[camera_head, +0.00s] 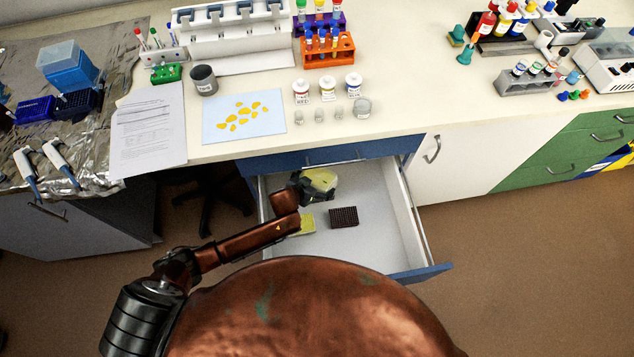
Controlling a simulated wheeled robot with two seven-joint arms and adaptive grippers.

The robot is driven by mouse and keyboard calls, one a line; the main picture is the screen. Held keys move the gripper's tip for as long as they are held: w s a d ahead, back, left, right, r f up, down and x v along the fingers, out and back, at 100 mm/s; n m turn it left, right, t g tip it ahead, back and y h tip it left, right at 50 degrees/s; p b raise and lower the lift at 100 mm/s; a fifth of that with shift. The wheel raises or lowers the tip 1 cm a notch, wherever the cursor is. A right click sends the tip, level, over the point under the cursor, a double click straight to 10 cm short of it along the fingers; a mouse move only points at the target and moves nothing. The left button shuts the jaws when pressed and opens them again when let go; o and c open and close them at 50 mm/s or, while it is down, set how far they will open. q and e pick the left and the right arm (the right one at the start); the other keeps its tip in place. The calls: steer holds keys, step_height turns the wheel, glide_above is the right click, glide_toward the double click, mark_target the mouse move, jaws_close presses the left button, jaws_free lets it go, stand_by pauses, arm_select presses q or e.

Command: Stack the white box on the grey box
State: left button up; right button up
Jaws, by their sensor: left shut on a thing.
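My left gripper (324,188) is over the open drawer and shut on a pale yellowish box (320,178), whose top shows between the dark fingers. In the drawer, a yellow-green box (308,223) lies partly hidden behind my left arm. A dark brown box (343,217) lies to its right, in the middle of the drawer floor. I see no box that is plainly white or grey. The held box appears above and behind the two lying boxes; its height over the drawer floor is hard to tell. My right gripper is not in view.
The open white drawer (396,205) has a blue front (420,272) and free floor right of the brown box. On the bench above stand small bottles, a grey cup (203,80), a blue sheet with yellow pieces (214,129), and an orange tube rack (328,52).

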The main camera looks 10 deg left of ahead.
arm_select(q)
steer(key=shift+f, duration=0.15)
steer(key=o, duration=1.1)
steer(key=shift+s+r, duration=0.1)
steer(key=shift+r, duration=0.2)
steer(key=p+v, duration=0.4)
steer(key=v, duration=0.7)
steer(key=shift+s+a+r, duration=0.15)
steer(key=shift+s+r, duration=0.05)
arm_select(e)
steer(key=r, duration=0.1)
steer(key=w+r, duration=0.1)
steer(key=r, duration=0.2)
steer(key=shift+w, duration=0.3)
